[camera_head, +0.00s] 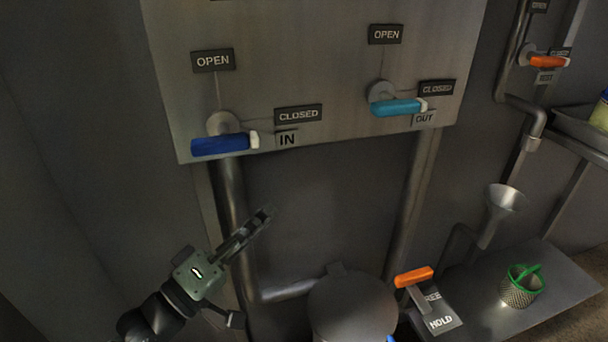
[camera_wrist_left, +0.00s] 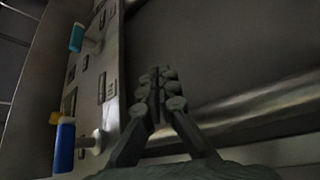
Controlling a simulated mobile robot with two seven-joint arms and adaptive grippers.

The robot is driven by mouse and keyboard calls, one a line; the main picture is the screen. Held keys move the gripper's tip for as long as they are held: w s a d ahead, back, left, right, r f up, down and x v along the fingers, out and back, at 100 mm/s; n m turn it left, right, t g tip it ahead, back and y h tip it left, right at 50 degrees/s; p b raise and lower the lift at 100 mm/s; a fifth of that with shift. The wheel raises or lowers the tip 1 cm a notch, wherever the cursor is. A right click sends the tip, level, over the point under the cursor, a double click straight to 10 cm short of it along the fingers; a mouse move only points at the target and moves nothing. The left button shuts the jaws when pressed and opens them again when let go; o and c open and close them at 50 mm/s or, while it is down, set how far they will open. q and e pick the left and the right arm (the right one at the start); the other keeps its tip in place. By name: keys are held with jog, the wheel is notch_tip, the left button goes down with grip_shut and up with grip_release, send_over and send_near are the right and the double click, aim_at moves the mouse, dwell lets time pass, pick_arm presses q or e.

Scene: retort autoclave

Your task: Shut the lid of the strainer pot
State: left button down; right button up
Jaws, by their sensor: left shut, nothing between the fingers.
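The strainer pot (camera_head: 345,332) stands at the bottom of the head view, partly cut off by the frame edge. Its round grey lid (camera_head: 352,302) shows as a broad disc with a small tab at the back; I cannot tell whether it lies fully flat on the rim. My left gripper (camera_head: 264,216) is up and to the left of the lid, apart from it, its fingers pointing up and right. In the left wrist view the fingers (camera_wrist_left: 158,82) are together and empty. My right gripper is not in view.
A panel (camera_head: 330,80) above carries a dark blue IN valve handle (camera_head: 220,145) and a light blue OUT handle (camera_head: 395,107). Vertical pipes run below it. An orange handle (camera_head: 413,277) stands right of the pot. A green-rimmed mesh basket (camera_head: 520,291) and a funnel (camera_head: 503,202) are further right.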

pick_arm(q)
jog(key=w+d+r+p, duration=0.1)
jog(key=w+d+p, duration=0.1)
jog(key=d, duration=0.6)
jog(key=shift+w+d+r, duration=0.2)
jog(key=shift+w+d, duration=0.1)
jog(key=shift+w, duration=0.3)
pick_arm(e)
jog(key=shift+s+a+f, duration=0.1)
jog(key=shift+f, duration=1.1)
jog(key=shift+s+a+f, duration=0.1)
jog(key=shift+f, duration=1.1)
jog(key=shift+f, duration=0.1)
